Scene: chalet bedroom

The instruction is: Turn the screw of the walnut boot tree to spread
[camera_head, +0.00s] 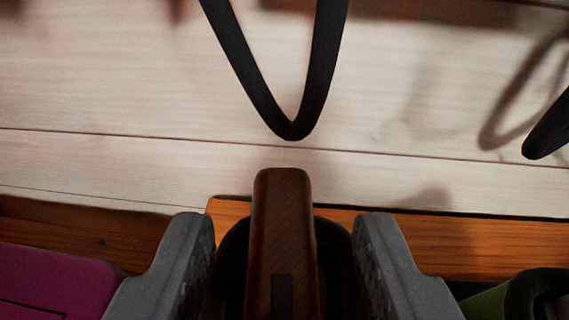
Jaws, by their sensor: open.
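The walnut boot tree (281,215) shows as a dark brown wooden piece with a rounded top and a dark slot low on its near face. It stands upright at the bottom middle, with a black rounded shape behind and around it. My gripper (283,240) is open, with one grey finger on each side of the walnut piece. A gap shows between the wood and each finger, so neither finger visibly touches it. The screw cannot be made out with certainty.
A black strap loop (290,125) hangs in front of the pale plank wall (120,90), just above the walnut piece. An orange-brown wooden surface (455,240) runs behind. A magenta item (50,280) lies left, a green and black item (515,298) right.

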